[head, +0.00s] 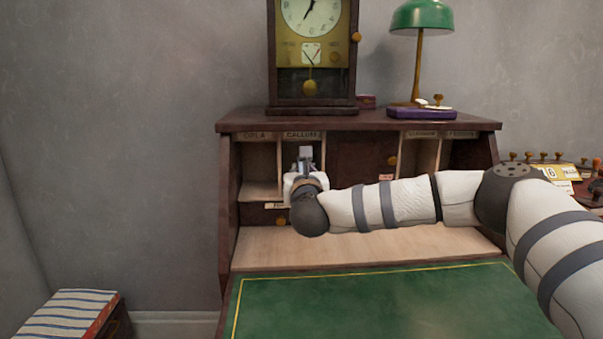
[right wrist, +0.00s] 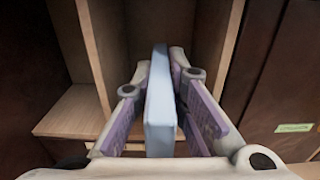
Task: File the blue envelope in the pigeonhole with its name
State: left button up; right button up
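The pale blue envelope (right wrist: 160,110) stands upright on edge in the right wrist view. It is between the two fingers of my right gripper (right wrist: 161,75), with gaps visible beside it, so the fingers look open around it. In the head view this gripper (head: 305,158) is at the pigeonhole (head: 290,150) labelled CALLUM (head: 301,135), in the upper left of the desk. The envelope cannot be made out in the head view. No name on it can be read. My left gripper is not in view.
A pigeonhole (head: 258,165) with a label like ORLA is to the left. A dark door (head: 350,150) and further pigeonholes (head: 425,155) are to the right. A clock (head: 311,60) and green lamp (head: 421,18) stand on top. The green writing surface (head: 370,305) is clear.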

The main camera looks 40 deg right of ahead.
jog(key=o, duration=0.5)
jog(key=shift+s+a, duration=0.1)
jog(key=v, duration=1.2)
